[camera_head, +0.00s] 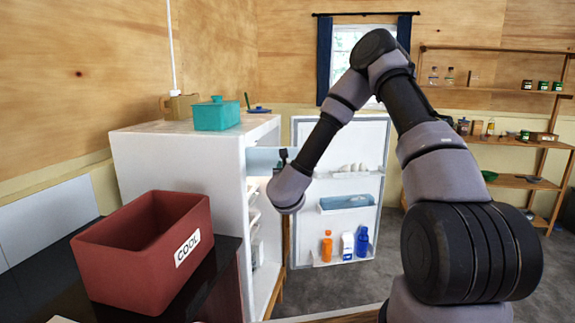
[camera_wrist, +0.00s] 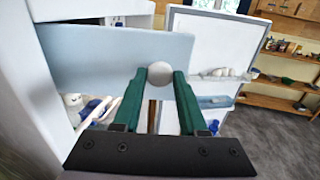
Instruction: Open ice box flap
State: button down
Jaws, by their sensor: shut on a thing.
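The ice box flap (camera_wrist: 110,62) is a pale blue panel at the top of the open white fridge (camera_head: 180,165). It also shows in the head view (camera_head: 262,160), partly hidden by my arm. In the wrist view it reaches right past the fridge's edge and stands out at an angle; how far it is open is hard to tell. A round grey knob (camera_wrist: 160,70) sits at the flap's right part. My gripper (camera_wrist: 160,82) has its green fingers shut on this knob. In the head view my wrist hides most of the gripper.
The fridge door (camera_head: 345,135) stands wide open on the right, with eggs, a blue tray (camera_head: 347,202) and bottles. A red "COOL" box (camera_head: 150,250) stands on the dark counter at left. A teal container (camera_head: 216,115) sits on the fridge. Floor (camera_head: 400,260) is clear beyond the door.

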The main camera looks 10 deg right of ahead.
jog(key=shift+s+a+h, duration=0.15)
jog(key=shift+s+h, duration=0.15)
jog(key=shift+s, duration=0.1)
jog(key=shift+c, duration=2.3)
grip_release()
jog(key=v, duration=1)
jog(key=shift+s, duration=0.35)
jog(key=shift+a+r, duration=0.1)
jog(key=shift+r, duration=0.1)
